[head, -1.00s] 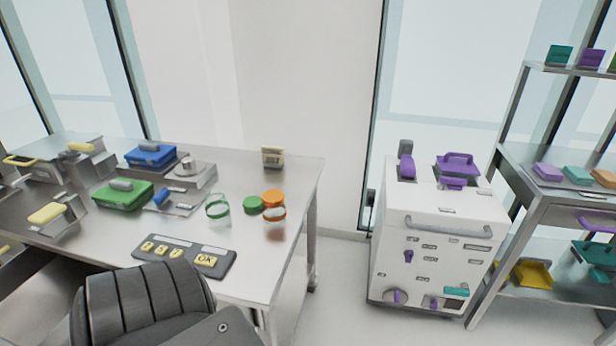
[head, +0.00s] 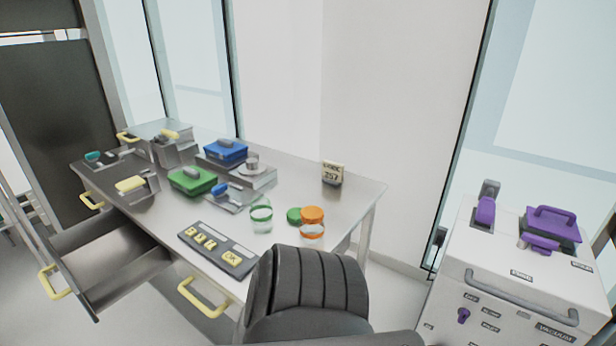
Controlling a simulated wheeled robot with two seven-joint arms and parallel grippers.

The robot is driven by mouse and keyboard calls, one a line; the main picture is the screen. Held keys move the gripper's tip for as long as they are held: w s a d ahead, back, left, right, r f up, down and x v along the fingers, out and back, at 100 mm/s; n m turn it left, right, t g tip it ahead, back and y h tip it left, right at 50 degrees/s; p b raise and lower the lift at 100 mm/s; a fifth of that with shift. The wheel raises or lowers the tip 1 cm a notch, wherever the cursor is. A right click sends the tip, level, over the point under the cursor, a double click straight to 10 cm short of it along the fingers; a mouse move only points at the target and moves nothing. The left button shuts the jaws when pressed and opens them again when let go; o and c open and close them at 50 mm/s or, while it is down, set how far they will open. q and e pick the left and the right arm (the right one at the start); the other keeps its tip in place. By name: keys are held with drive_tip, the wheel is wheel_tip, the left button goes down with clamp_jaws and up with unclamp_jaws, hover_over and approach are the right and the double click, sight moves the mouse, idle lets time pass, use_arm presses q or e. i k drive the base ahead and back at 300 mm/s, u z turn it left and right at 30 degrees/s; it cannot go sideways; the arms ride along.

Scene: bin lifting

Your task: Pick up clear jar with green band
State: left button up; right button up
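The clear jar with green band (head: 261,221) stands upright on the metal table (head: 342,205), near its front edge and right of the middle. A green lid (head: 294,215) lies to its right. Beside that lid is a clear jar with an orange band (head: 312,231), with an orange lid (head: 312,214) just behind it. Neither gripper shows in the head view.
A green box (head: 192,180), a blue box (head: 225,151) and a small sign (head: 332,173) stand farther back. An open drawer (head: 120,262) juts out at left. A white cabinet (head: 500,275) stands at right.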

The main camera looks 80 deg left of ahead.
sight(261, 212)
drive_tip(key=u, duration=0.05)
drive_tip(key=i, duration=1.2)
drive_tip(key=u, duration=1.85)
